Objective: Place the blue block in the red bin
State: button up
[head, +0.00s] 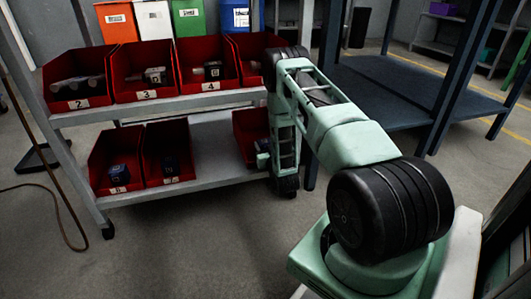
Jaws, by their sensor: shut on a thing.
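Several red bins stand on a shelf rack, with a row on the upper shelf and more on the lower shelf. A small dark blue block (118,172) lies in the lower left red bin (104,150). My arm reaches over to the rack and bends down at its right end. My gripper (262,154) is small in the picture, beside the lower right red bin (249,128). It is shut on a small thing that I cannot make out. The arm's links hide part of that bin and its inside.
Another lower red bin (167,150) holds a dark item. The upper bins (140,72) hold metal parts. Orange, white, green and blue containers (190,20) stand behind. A dark blue table (400,95) is at right. A cable (50,195) hangs at left. Floor in front is clear.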

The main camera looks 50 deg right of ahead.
jog(key=shift+f, duration=0.3)
jog(key=shift+f, duration=0.15)
jog(key=o, duration=1.1)
